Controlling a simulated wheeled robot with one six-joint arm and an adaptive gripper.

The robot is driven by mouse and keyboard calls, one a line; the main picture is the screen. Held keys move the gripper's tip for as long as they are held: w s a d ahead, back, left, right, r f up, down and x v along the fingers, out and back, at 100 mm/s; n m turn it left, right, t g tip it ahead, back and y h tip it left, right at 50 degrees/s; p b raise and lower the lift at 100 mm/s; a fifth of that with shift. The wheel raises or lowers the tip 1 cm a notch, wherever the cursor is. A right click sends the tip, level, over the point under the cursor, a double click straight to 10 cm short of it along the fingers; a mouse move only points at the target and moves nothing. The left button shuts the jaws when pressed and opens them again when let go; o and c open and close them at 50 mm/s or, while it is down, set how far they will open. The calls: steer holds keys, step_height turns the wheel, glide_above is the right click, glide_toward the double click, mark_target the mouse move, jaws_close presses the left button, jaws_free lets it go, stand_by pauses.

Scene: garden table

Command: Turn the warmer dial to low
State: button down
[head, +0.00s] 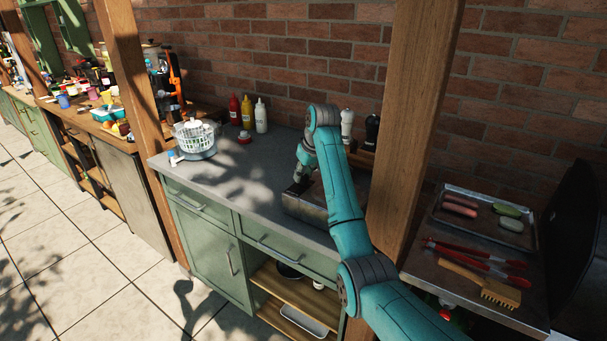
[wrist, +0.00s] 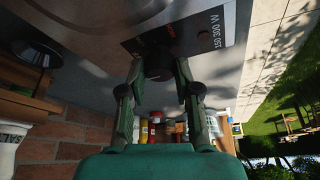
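The warmer (head: 303,207) is a low, dark metal box on the grey counter, partly hidden behind my arm. The dark round warmer dial (wrist: 158,66) sits at the panel's edge. My gripper (wrist: 159,72) has one finger on each side of the dial, and the fingertips appear to press against it. In the head view my gripper (head: 300,184) points down at the warmer's near left side. The dial is not visible there, and its setting cannot be read.
Red, yellow and white bottles (head: 247,112) and two grinders (head: 347,127) stand near the brick wall. A wooden post (head: 411,110) rises right of my arm. The counter middle (head: 248,178) is clear.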

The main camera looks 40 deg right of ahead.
steer(key=shift+m, duration=0.4)
steer(key=m+h, duration=0.1)
steer(key=m, duration=0.1)
steer(key=m+g+h, duration=0.1)
steer(key=m, duration=0.2)
steer(key=shift+a+m, duration=0.2)
steer(key=shift+m, duration=0.1)
steer(key=m+h, duration=0.1)
steer(key=m, duration=0.2)
steer(key=m+g, duration=0.1)
steer(key=m, duration=0.1)
steer(key=shift+w+m+g+h, duration=0.1)
steer(key=shift+m+g+h, duration=0.2)
steer(key=shift+m+h, duration=0.1)
steer(key=shift+f, duration=0.1)
steer(key=c, duration=0.8)
jaws_free()
steer(key=shift+c, duration=0.2)
